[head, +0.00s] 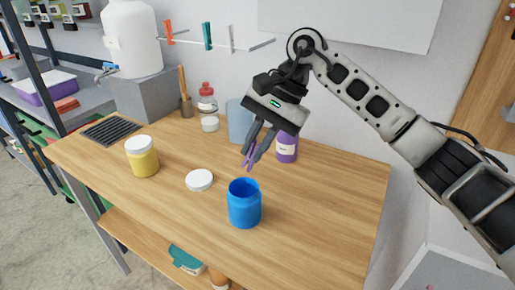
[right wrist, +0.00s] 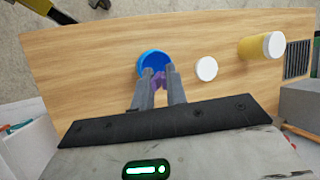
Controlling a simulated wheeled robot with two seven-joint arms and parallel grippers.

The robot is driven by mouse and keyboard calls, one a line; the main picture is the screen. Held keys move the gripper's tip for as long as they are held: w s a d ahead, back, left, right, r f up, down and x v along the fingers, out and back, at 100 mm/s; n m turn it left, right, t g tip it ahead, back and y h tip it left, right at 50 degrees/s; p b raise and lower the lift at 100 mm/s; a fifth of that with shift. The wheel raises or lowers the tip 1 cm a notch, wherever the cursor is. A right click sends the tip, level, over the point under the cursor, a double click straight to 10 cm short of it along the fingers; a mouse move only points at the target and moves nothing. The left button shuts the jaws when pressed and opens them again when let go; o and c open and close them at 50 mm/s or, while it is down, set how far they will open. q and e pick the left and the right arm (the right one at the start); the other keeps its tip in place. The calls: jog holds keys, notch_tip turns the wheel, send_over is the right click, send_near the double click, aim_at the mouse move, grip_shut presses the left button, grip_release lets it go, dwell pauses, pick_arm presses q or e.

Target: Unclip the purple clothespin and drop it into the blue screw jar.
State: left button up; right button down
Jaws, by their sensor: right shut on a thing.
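The purple clothespin (head: 249,158) is held between the fingers of my right gripper (head: 257,146), pointing down, above and slightly behind the blue screw jar (head: 244,205). The jar stands upright and open on the wooden table. In the right wrist view the clothespin (right wrist: 159,80) shows between the fingertips of my right gripper (right wrist: 161,72), overlapping the near part of the blue jar (right wrist: 151,62). A white lid (head: 199,180) lies flat to the left of the jar.
A yellow jar with a white lid (head: 142,160) stands at the left. A purple bottle (head: 287,147) and a light blue container (head: 238,114) stand behind my right gripper. Other clothespins (head: 207,36) hang on a rail (head: 252,45). The table's right part is clear.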

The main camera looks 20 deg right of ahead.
jog(key=shift+w+a+r, duration=0.1)
jog(key=shift+w+r, duration=0.1)
jog(key=shift+w, duration=0.05)
jog(key=shift+f+b, duration=0.15)
jog(key=shift+b, duration=0.25)
jog(key=shift+f+b, duration=0.5)
jog(key=shift+f, duration=0.05)
pick_arm(q)
jog(key=f+b, duration=0.1)
jog(key=d+f+b, duration=0.1)
jog(key=b, duration=0.3)
jog(key=shift+w+d+f+t+h, duration=0.15)
jog(key=shift+w+f+t+h, duration=0.15)
jog(key=shift+f+h, duration=0.1)
pick_arm(e)
notch_tip(320, 180, down, 6)
jog(key=shift+r, duration=0.2)
pick_arm(q)
jog(key=shift+n, duration=0.3)
